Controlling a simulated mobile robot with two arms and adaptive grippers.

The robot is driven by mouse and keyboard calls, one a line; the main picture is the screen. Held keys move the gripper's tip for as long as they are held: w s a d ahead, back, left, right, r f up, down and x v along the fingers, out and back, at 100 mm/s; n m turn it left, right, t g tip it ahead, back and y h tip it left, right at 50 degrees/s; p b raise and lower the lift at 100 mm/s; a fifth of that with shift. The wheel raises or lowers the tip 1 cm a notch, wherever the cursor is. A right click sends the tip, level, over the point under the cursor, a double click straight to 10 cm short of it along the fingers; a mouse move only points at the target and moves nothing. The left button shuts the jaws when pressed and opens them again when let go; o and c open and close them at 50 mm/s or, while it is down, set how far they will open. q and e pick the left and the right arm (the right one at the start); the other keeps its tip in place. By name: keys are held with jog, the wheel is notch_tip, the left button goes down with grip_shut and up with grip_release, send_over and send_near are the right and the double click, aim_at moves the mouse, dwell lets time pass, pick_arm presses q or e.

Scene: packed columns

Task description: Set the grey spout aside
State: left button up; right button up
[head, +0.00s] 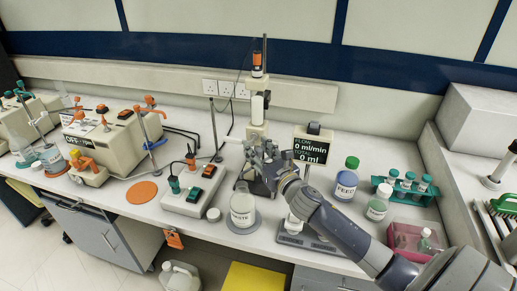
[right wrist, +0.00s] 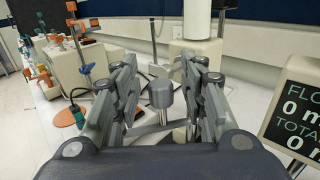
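In the right wrist view, a grey rounded piece on a thin stem (right wrist: 162,93) stands between the fingers of my right gripper (right wrist: 158,72); I take it for the grey spout, but cannot be sure. The fingers are spread, with visible space on both sides of it. In the head view my right gripper (head: 262,157) reaches in from the lower right, in front of the white column (head: 257,110), and hides the column's lower part. My left gripper is not in view.
A waste bottle (head: 243,209) stands on a grey disc just below the gripper. A flow display (head: 312,147) is close at right. A control box (head: 194,188) sits at left, near an empty orange disc (head: 141,192). Bottles (head: 346,180) and a green tube rack (head: 405,188) stand farther right.

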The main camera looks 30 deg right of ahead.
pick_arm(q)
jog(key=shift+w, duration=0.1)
pick_arm(e)
grip_shut()
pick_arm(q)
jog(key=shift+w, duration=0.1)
